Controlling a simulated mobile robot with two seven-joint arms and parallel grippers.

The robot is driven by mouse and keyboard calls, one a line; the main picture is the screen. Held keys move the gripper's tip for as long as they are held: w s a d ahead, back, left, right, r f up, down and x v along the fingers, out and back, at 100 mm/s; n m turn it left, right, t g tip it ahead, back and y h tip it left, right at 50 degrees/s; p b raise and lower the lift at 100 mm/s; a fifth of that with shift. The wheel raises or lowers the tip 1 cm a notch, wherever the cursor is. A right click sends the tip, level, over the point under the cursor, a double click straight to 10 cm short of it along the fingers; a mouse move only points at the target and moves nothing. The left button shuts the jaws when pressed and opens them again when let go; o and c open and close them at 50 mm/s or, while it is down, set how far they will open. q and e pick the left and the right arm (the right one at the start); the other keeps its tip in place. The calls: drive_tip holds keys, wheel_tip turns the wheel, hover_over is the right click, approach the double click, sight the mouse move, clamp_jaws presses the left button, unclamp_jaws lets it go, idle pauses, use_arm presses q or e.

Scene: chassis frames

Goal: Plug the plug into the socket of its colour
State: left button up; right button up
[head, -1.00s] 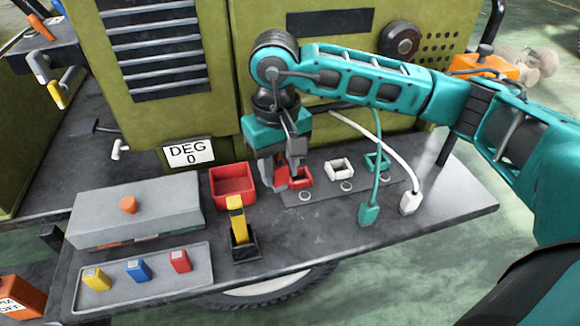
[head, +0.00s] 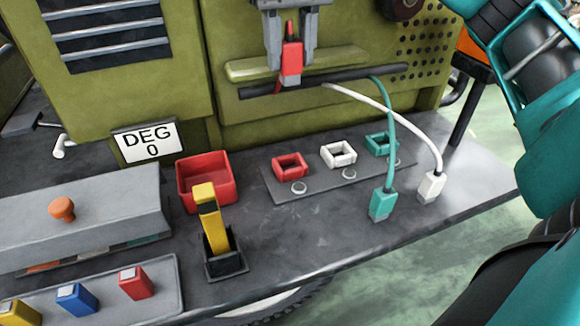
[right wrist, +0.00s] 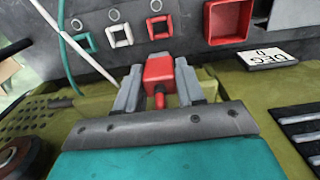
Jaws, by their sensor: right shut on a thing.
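My right gripper (head: 291,62) is shut on a red plug (head: 291,66), held up in front of the green cabinet, above and behind the sockets. The right wrist view shows the red plug (right wrist: 159,76) between the two fingers. The red socket (head: 290,166), white socket (head: 338,154) and teal socket (head: 381,144) stand in a row on a dark plate (head: 312,186), all empty. A teal plug (head: 383,204) and a white plug (head: 431,187) lie on the bench at the right with their cables attached. My left gripper is not in view.
A red open bin (head: 206,182) and a yellow-handled lever (head: 209,222) stand left of the sockets. A grey box with an orange knob (head: 62,209) and a tray with coloured blocks (head: 166,288) lie further left. The bench front between lever and teal plug is clear.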

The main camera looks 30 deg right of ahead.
wheel_tip(320, 180, down, 14)
drive_tip(key=b, duration=0.3)
drive_tip(key=shift+r, duration=0.15)
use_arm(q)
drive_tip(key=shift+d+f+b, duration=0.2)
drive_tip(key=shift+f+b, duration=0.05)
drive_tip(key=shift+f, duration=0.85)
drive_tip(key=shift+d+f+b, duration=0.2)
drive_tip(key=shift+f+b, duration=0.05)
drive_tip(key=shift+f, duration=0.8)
use_arm(e)
drive_tip(key=shift+f, duration=2)
drive_tip(key=shift+f, duration=0.2)
drive_tip(key=o, duration=1)
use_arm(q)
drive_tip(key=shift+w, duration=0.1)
use_arm(e)
drive_tip(key=shift+o, duration=0.2)
